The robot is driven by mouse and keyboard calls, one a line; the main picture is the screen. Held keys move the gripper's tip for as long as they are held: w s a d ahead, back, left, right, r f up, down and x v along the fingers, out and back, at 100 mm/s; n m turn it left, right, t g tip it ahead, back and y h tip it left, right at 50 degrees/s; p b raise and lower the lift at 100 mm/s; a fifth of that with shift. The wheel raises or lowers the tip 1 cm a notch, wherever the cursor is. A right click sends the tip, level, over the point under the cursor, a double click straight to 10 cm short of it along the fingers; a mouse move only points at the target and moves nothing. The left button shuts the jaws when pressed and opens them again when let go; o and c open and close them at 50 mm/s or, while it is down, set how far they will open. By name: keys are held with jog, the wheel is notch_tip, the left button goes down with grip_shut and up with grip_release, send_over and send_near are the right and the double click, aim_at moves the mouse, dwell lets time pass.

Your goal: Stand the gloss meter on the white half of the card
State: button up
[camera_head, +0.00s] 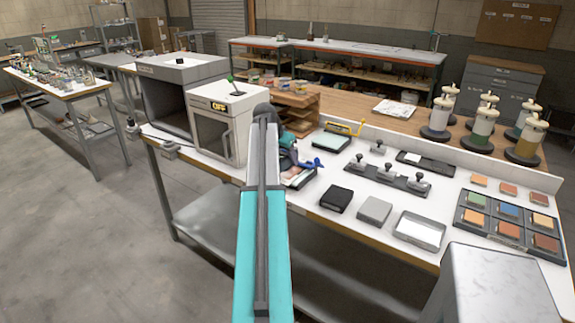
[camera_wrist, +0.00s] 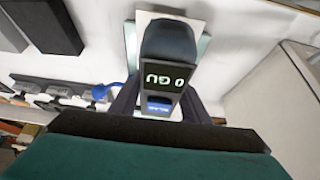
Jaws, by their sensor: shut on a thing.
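The gloss meter (camera_wrist: 168,50) is a dark rounded device with a lit display reading 0 GU. My gripper (camera_wrist: 158,104) is shut on it, with one dark finger on each side. In the head view my gripper (camera_head: 291,165) is at the bench, and the arm and fingers mostly hide the meter. A pale card (camera_wrist: 180,15) on a greenish-edged plate lies beneath or behind the meter. Only its white upper part and edges show clearly; the rest is covered. I cannot tell whether the meter touches it. A pale edge of this stack shows in the head view (camera_head: 300,181).
A blue-handled tool (camera_head: 311,163) lies close to my gripper. The white oven (camera_head: 225,120) stands just left. A black block (camera_head: 336,198), grey block (camera_head: 374,210) and tray (camera_head: 419,231) are to the right. Weights on a dark holder (camera_head: 387,178) stand behind them.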

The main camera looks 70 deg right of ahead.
aim_at(283, 153)
jog(key=shift+d, duration=0.75)
jog(key=shift+a+f+p, duration=0.15)
jog(key=shift+f+p, duration=0.25)
jog(key=shift+f, duration=0.05)
jog(key=shift+f+p, duration=0.4)
jog(key=shift+f, duration=0.9)
jog(key=shift+f, duration=0.1)
jog(key=o, duration=1.4)
jog(key=shift+a, duration=0.1)
jog(key=shift+b+v, duration=1.2)
jog(key=shift+v, duration=4.85)
